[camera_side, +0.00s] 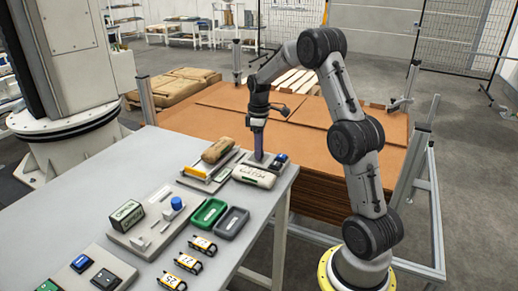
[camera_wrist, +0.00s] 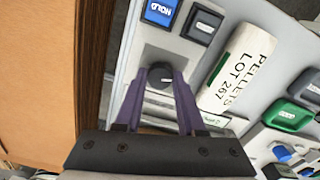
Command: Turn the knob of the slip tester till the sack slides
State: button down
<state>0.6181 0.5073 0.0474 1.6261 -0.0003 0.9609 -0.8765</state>
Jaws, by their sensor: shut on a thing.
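A brown sack (camera_side: 217,150) lies on a plate (camera_side: 203,174) with a yellow strip, left of the gripper. I cannot tell how steeply the plate is tilted.
A white pellets sack (camera_side: 254,177) lies close in front of the panel. A blue HOLD button (camera_wrist: 161,11) and a dark button (camera_wrist: 203,25) sit near the knob. Green (camera_side: 209,213) and dark (camera_side: 232,220) trays stand nearer. The table's edge is close on the right.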

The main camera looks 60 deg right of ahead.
jog(key=m, duration=0.3)
jog(key=shift+m, duration=0.4)
jog(key=m, duration=0.4)
jog(key=shift+m, duration=0.3)
jog(key=m, duration=0.3)
jog(key=shift+m, duration=2.1)
jog(key=c, duration=0.5)
grip_release()
